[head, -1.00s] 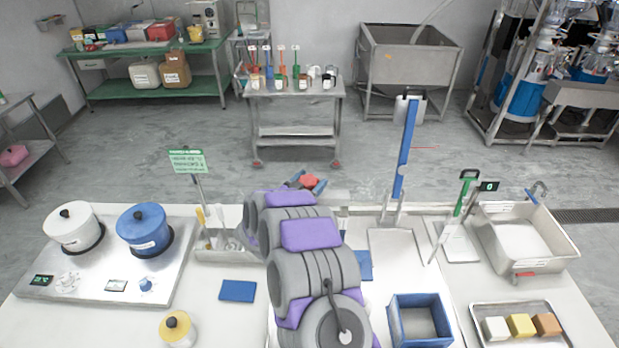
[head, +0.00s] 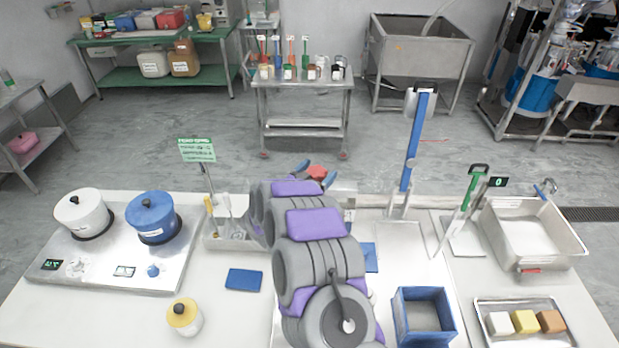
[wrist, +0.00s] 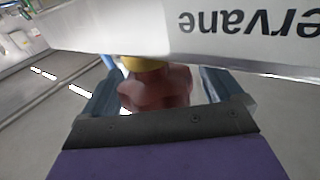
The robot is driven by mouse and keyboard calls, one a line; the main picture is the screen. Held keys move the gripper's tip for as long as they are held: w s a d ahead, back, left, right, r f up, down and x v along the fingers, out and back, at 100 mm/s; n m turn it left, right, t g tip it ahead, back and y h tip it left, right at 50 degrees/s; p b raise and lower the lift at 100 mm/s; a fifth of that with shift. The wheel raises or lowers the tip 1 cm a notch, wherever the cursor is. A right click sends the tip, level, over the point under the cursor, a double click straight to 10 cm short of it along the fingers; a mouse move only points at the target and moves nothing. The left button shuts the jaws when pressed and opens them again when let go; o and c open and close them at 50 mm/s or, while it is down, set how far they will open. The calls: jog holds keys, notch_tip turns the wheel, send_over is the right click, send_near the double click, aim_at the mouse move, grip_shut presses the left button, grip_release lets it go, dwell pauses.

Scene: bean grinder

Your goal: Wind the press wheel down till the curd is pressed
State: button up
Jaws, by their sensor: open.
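The press wheel is a red lobed knob (head: 317,171), seen just past the end of my arm in the head view. In the wrist view the red wheel (wrist: 155,90) sits between my two blue-grey fingers, below a yellow part. My gripper (wrist: 160,88) is open, with one finger on each side of the wheel. I cannot tell whether either finger touches it. A pale beam (wrist: 190,30) with upside-down lettering crosses the top of the wrist view. The lower press and the curd are hidden behind my arm in the head view.
A hob plate with a white pot (head: 82,212) and a blue pot (head: 152,215) is at left. A blue open box (head: 423,316), a tray of blocks (head: 521,322) and a steel basin (head: 533,235) are at right. A tall blue-handled tool (head: 414,140) stands right of my arm.

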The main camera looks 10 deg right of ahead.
jog(key=v, duration=1.7)
jog(key=shift+a, duration=0.3)
jog(key=shift+w+f, duration=0.1)
jog(key=w+a+r+n+y+b, duration=0.2)
jog(key=w+a+r+n+y, duration=0.15)
jog(key=a+y, duration=0.75)
jog(key=s+r+n+g+y+b, duration=0.2)
jog(key=s+r+n+g+y, duration=0.3)
jog(key=s, duration=0.4)
jog(key=s+d+f+g+h+b, duration=0.1)
jog(key=s+d+g, duration=0.2)
jog(key=s+d, duration=0.4)
jog(key=s+d+f+g+h+b, duration=0.1)
jog(key=s+d+g, duration=0.2)
jog(key=s+d, duration=0.5)
jog(key=s+d+f+g+h+b, duration=0.1)
jog(key=s+d+g, duration=0.3)
jog(key=s, duration=1.8)
jog(key=d+f, duration=0.1)
jog(key=d, duration=0.2)
jog(key=shift+d+h, duration=0.3)
jog(key=shift+h, duration=0.1)
